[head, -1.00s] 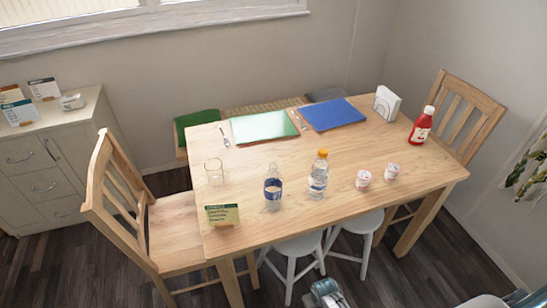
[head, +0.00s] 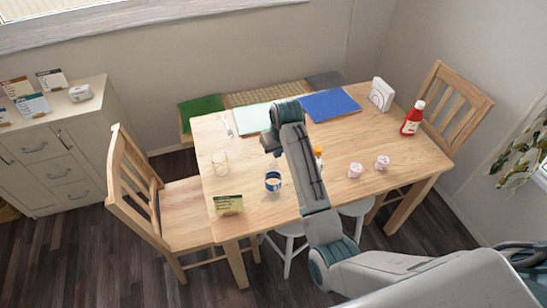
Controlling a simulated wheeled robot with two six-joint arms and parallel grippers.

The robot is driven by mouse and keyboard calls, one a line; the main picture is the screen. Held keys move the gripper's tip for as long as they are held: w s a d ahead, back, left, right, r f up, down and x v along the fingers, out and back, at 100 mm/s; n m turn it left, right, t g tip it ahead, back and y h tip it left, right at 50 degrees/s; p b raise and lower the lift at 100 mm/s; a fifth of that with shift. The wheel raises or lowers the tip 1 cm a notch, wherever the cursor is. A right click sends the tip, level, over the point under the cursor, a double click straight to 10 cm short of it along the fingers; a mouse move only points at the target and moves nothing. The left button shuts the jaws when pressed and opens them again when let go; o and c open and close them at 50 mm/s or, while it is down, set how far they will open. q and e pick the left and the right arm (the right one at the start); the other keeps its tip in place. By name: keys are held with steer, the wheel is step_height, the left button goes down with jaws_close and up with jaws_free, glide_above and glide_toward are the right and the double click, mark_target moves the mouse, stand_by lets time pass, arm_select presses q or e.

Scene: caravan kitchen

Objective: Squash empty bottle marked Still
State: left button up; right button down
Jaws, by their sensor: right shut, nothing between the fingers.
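A clear bottle with a blue label (head: 273,182) stands near the table's front. It looks short now, and I cannot tell whether it is squashed or its neck is hidden. A second clear bottle with an orange cap (head: 318,151) is mostly hidden behind my right arm. Neither label is readable, so I cannot tell which is marked Still. My right gripper (head: 276,153) is shut and empty, pointing down just above and behind the blue-labelled bottle. I cannot tell whether it touches it. My left gripper is not in view.
On the wooden table (head: 240,178) stand a clear glass (head: 220,162), a card sign (head: 228,205), two small pots (head: 355,170), a red sauce bottle (head: 412,118) and a napkin holder (head: 381,94). A green mat and blue mat (head: 330,105) lie behind. Chairs stand at both ends.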

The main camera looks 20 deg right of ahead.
mark_target(274, 163)
steer(key=shift+w+a+r, duration=0.1)
steer(key=shift+w+r, duration=0.05)
steer(key=shift+r, duration=0.6)
steer(key=shift+f, duration=0.2)
steer(key=shift+x, duration=3.35)
